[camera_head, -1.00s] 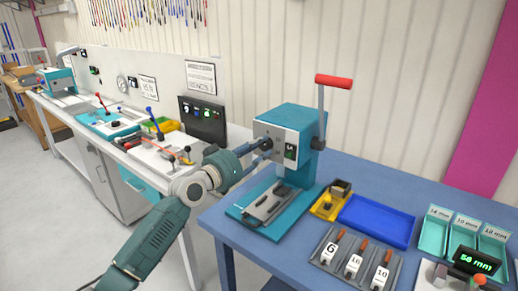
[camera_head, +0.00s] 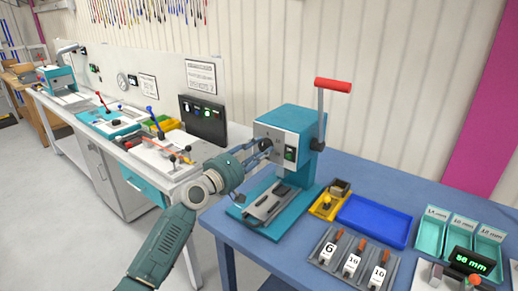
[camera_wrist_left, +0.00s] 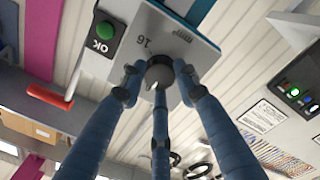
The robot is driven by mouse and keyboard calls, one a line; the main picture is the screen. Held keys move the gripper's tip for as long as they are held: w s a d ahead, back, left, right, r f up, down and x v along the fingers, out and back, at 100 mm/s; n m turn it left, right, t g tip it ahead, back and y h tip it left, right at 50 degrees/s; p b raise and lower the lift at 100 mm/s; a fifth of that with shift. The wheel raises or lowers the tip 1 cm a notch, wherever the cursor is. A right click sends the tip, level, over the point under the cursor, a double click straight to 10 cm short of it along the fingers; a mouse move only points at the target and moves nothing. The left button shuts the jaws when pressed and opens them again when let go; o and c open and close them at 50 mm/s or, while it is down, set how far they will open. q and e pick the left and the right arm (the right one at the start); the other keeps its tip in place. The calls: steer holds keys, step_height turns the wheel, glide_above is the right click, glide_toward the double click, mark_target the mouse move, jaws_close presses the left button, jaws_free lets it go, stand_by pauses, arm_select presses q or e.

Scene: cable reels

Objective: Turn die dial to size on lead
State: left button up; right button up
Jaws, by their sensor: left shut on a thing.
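The teal press (camera_head: 298,135) stands on the blue bench with its red-handled lever (camera_head: 333,85) up. Its die dial (camera_wrist_left: 160,72) is a dark round knob on the grey front plate (camera_wrist_left: 150,40). My left gripper (camera_head: 264,147) is shut on this dial, its three blue fingers around it in the left wrist view (camera_wrist_left: 160,80). The number 16 shows on the plate beside the dial; other numbers are hidden or too small. A green OK button (camera_wrist_left: 105,30) sits beside the dial. The lead's size mark cannot be made out for certain. My right gripper is not in view.
Three orange-topped pieces with white tags 6 (camera_head: 328,250), 16 (camera_head: 351,263) and 10 (camera_head: 377,276) lie in a grey rack. A blue tray (camera_head: 375,220), a yellow bin (camera_head: 327,205), teal bins (camera_head: 460,235) and a 56 mm display (camera_head: 470,261) stand nearby.

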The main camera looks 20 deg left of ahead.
arm_select(q)
steer(key=shift+d+f+n, duration=0.15)
steer(key=shift+f+n, duration=0.15)
steer(key=shift+f, duration=0.05)
steer(key=o, duration=1.2)
steer(key=shift+c, duration=0.2)
steer(key=shift+r, duration=0.15)
steer(key=v, duration=1.2)
